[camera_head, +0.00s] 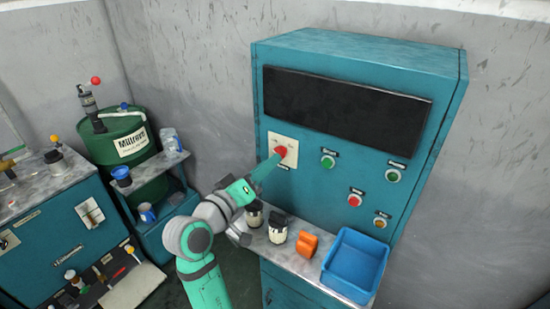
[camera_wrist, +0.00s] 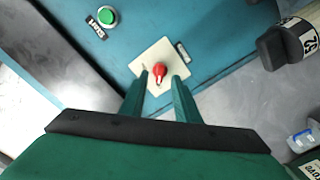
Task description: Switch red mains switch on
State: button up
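The red mains switch (camera_head: 281,151) sits on a cream plate (camera_head: 290,144) at the left of the teal control cabinet's front. In the wrist view the red switch (camera_wrist: 159,70) shows between and just beyond my fingertips, on the cream plate (camera_wrist: 150,57). My gripper (camera_head: 262,168) reaches up to the switch from the lower left. In the wrist view my gripper (camera_wrist: 163,88) has its two green fingers apart, with a gap between them. Whether the fingers touch the switch I cannot tell.
Green buttons (camera_head: 328,161), a red button (camera_head: 355,200) and a dark screen (camera_head: 345,105) are on the cabinet. Dark-lidded jars (camera_head: 277,228), an orange object (camera_head: 308,246) and a blue bin (camera_head: 354,265) stand on the ledge below. A green drum (camera_head: 118,140) stands at left.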

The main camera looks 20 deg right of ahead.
aim_at(280, 153)
jog(key=shift+x, duration=2.1)
grip_shut()
jog(key=shift+m, duration=9)
